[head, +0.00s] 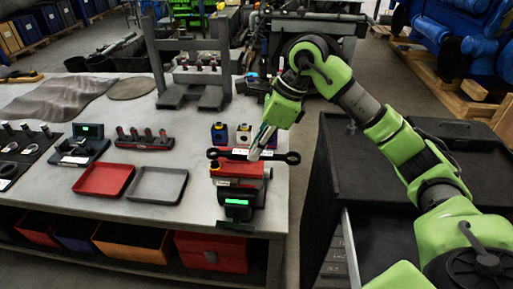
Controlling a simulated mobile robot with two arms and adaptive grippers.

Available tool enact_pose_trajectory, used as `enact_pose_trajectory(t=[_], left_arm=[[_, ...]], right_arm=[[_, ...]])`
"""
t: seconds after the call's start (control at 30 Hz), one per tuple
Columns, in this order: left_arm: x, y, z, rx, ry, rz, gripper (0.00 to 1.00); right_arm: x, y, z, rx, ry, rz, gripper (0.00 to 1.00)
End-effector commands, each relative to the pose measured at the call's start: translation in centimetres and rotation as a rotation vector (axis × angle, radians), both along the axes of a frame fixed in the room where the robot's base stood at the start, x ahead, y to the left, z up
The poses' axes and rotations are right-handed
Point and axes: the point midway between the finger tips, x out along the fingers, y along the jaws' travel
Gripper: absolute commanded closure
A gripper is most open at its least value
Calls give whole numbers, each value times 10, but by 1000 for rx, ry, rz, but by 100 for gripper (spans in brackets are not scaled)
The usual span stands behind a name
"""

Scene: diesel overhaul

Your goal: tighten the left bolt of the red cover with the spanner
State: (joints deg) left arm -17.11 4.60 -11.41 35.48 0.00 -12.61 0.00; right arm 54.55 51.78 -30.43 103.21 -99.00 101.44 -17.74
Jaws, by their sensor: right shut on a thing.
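The red cover (228,169) sits on a dark fixture near the right end of the grey workbench. My right gripper (256,154) comes in from the right above the cover and is shut on the black spanner (281,156). The spanner lies roughly level across the cover, with one ring end at the left and the other past the bench's right edge. The bolts of the cover are too small or hidden to make out, so I cannot tell whether the spanner sits on the left bolt. My left gripper is out of view.
A red tray (103,165) and a grey tray (145,198) lie left of the fixture. Small blue and dark blocks (219,133) stand just behind the cover. A grey press-like frame (159,62) stands at the back. A black cabinet (345,190) stands right of the bench.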

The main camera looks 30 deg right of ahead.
Motion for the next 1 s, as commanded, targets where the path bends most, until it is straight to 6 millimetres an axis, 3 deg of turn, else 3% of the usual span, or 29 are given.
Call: enact_pose_trajectory(t=[0.27,0.8,1.0], left_arm=[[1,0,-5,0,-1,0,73],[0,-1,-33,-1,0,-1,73],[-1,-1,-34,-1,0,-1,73]], right_arm=[[0,0,-5,0,-1,0,100],[0,0,-38,1,-1,1,100],[0,0,-39,1,-1,1,100]])
